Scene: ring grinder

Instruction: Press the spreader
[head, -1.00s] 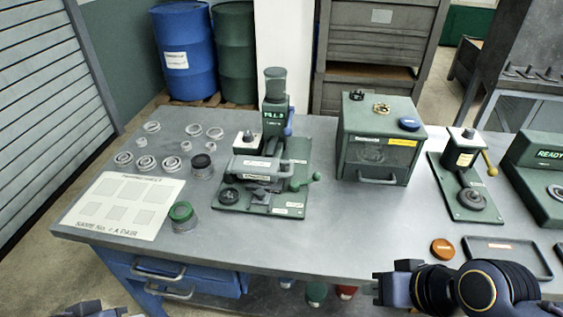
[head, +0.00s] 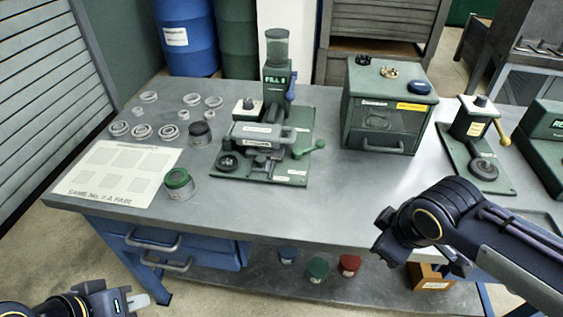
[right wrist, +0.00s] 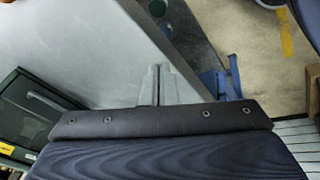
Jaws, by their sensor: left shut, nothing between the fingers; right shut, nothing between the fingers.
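A green bench machine (head: 262,150) stands in the middle of the table in the head view. It has a clear cup on top, a "FILL" label, a blue lever (head: 290,88) and a green-knobbed handle (head: 312,146). Its smaller front labels are too blurred to read, so I cannot tell which part is the spreader. My left gripper (head: 138,302) is shut and empty at the bottom left, in front of the bench. My right arm reaches in from the right above the front edge. In the right wrist view my right gripper (right wrist: 162,74) is shut and empty.
Clear rings and a white card (head: 118,172) lie at the left of the table, near a green-lidded jar (head: 179,184). A green drawer cabinet (head: 385,110) and a yellow-levered press (head: 473,130) stand to the right. The table's front middle is clear.

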